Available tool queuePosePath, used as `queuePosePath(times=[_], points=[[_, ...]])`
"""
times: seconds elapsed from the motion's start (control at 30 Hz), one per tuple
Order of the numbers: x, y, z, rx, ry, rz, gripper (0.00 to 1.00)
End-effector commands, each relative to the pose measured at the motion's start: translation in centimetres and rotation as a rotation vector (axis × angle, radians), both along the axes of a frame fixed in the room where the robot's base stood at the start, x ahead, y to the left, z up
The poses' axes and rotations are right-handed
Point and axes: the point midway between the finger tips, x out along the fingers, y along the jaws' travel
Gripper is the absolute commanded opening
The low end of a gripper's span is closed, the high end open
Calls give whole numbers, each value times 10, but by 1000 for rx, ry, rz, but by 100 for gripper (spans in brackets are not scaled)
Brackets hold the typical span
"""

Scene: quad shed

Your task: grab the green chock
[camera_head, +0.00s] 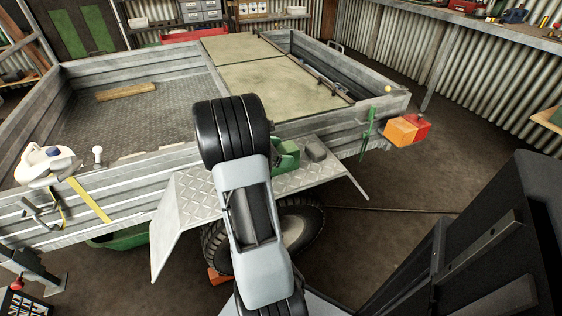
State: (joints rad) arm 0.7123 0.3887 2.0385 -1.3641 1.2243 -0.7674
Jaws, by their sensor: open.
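A green object (287,155), which looks like the chock, sits on the trailer's chequer-plate mudguard (190,195), just right of my arm. My arm covers its left part, so its full shape is hidden. My arm rises from the bottom of the picture, and its black joint stands in front of the trailer side. My gripper does not show; I cannot tell where it is relative to the chock.
A small grey block (316,149) sits right beside the green object on the mudguard. The trailer wheel (300,230) is below, with an orange block (217,276) on the floor by it. A green handle (368,128) and an orange-red lamp (402,131) are at right. Floor at right is mostly clear.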

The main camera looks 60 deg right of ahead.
Motion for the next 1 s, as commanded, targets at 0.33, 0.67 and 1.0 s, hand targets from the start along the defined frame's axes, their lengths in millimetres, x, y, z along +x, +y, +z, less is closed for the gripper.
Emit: queuePosePath(times=[0.33, 0.67, 1.0], points=[[0, 0, 0, 0, 0, 0, 72], [0, 0, 0, 0, 0, -1, 40], [0, 0, 1, -1, 0, 0, 30]])
